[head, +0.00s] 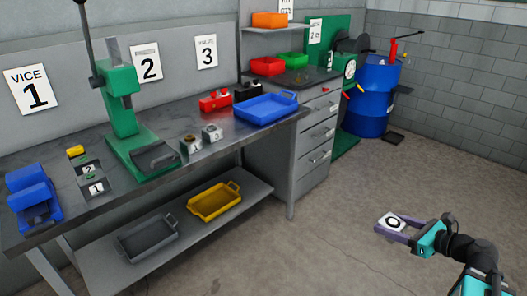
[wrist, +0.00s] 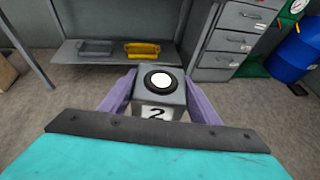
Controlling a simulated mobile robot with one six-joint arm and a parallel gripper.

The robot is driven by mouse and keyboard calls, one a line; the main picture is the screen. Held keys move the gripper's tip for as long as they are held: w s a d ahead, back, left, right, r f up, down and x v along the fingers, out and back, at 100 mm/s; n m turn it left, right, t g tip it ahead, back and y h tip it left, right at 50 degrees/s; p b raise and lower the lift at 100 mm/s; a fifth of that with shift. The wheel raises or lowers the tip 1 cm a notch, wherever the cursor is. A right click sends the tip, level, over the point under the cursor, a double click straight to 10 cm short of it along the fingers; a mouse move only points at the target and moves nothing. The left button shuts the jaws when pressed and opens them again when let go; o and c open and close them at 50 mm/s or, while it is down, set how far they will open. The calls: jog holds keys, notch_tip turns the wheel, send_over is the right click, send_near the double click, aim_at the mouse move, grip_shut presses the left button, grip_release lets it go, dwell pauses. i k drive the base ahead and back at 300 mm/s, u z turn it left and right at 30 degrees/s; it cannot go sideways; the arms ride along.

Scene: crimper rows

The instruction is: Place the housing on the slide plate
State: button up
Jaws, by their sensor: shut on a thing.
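My gripper (head: 397,225) is shut on the housing (head: 391,221), a grey block with a black ring around a white disc on its face. In the wrist view the housing (wrist: 160,88) sits between my purple fingers (wrist: 158,95), with a label "2" on its near side. They are in the air over open floor, to the right of the bench (head: 165,130). A dark plate-like part (head: 155,156) lies on the base of the green press (head: 122,95); I cannot tell whether it is the slide plate.
On the bench are a blue vice (head: 32,198), small numbered blocks (head: 191,145), red (head: 215,100) and black items, and a blue tray (head: 266,107). Grey (head: 146,240) and yellow (head: 214,201) trays are on the lower shelf. A blue drum (head: 369,98) stands behind. Floor before the bench is clear.

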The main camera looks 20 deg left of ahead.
aim_at(154, 156)
jog(key=k, duration=0.95)
jog(key=u, duration=2.55)
jog(key=i, duration=0.35)
jog(key=z, duration=0.25)
